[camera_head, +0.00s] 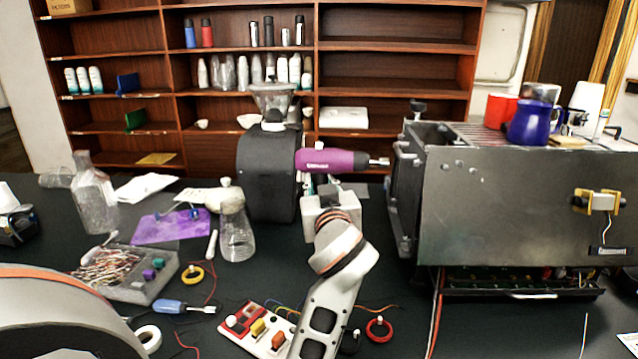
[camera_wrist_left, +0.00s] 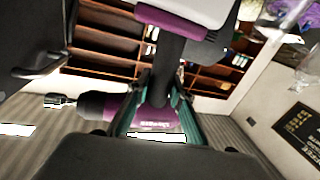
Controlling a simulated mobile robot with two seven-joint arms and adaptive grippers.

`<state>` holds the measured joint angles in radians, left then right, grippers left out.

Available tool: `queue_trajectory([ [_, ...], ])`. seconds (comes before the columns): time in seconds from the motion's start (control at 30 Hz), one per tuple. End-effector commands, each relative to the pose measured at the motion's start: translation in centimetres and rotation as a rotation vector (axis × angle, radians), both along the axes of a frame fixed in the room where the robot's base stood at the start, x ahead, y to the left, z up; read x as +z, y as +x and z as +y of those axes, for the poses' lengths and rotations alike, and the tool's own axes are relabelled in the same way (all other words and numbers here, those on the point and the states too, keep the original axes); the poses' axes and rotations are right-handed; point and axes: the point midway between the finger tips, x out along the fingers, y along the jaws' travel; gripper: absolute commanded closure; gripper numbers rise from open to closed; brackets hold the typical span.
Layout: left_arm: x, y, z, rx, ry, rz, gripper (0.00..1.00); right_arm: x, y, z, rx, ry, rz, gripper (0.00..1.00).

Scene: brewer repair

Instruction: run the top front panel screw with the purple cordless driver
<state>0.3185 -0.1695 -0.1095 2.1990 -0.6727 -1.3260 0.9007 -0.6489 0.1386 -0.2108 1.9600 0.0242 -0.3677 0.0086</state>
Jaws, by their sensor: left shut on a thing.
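The purple cordless driver (camera_head: 330,160) is held level above the table, with its bit pointing right toward the grey brewer (camera_head: 530,205). A gap shows between the bit tip and the brewer's left side. My left gripper (camera_head: 322,186) is shut on the driver from below. In the left wrist view the gripper's green-sided fingers (camera_wrist_left: 156,108) close around the driver (camera_wrist_left: 153,116), and its chuck points left. Small bright screw-like heads (camera_head: 459,164) show on the brewer's large grey panel; I cannot tell which is the top front panel screw. My right gripper is not in view.
A black grinder (camera_head: 266,175) stands just left of the driver. A glass flask (camera_head: 236,235), parts tray (camera_head: 137,275), blue screwdriver (camera_head: 170,306) and red-white block (camera_head: 262,330) lie on the dark table. Cups (camera_head: 530,121) stand on the brewer. An open drawer (camera_head: 520,287) juts out below it.

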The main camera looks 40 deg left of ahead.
Motion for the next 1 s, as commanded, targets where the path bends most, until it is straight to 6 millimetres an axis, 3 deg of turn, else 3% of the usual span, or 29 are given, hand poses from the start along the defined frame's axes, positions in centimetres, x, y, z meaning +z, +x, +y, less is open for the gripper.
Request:
queue_trajectory([
  [0.6,0.2,1.7,-2.9,-0.001,-0.002,-0.007,1.00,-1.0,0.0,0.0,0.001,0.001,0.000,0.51],
  [1.0,0.4,2.0,-3.3,0.000,0.000,-0.008,1.00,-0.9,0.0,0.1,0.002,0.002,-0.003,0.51],
])
